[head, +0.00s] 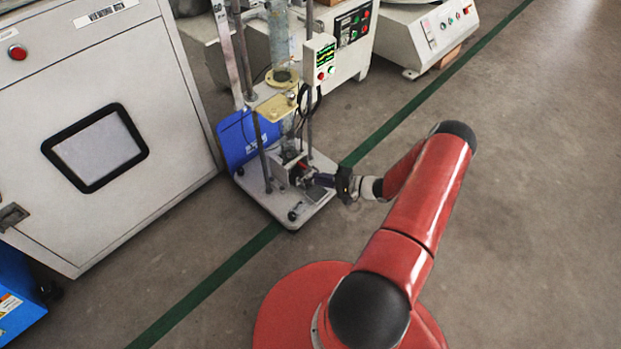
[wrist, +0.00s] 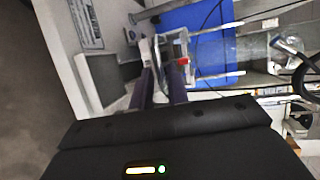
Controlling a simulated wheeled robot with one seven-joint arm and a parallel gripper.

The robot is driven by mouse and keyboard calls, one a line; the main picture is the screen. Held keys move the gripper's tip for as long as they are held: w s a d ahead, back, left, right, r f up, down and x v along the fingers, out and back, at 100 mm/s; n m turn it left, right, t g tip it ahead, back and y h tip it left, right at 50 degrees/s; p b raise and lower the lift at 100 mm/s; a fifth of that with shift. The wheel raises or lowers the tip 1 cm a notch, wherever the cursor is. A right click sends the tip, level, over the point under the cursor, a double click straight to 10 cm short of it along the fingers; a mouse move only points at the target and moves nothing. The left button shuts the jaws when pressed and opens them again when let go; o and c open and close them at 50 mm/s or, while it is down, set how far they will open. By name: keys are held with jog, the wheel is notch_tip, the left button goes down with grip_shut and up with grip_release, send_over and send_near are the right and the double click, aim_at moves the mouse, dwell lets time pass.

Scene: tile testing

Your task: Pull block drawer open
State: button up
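The testing rig (head: 278,195) stands on the floor with a light base plate and upright rods. Low on it is a small metal block assembly, which I take to be the block drawer (head: 291,168); its outline is too small to make out how far out it sits. In the wrist view a silver frame, likely the same part (wrist: 175,42), has a red piece (wrist: 183,61) beside it. My gripper (head: 308,179) is low at the rig's front right, pointing at the block. In the wrist view its two purple fingers (wrist: 163,75) are apart, with tips close to the frame; contact is unclear.
A blue panel (head: 240,140) stands behind the rig's rods. A control box (head: 320,62) hangs on the rig. A large grey cabinet (head: 100,190) stands left, and other machines (head: 425,32) stand behind. The floor (head: 540,200) to the right is clear.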

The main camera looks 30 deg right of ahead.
jog(key=shift+x, duration=1.75)
jog(key=shift+c, duration=0.3)
grip_shut()
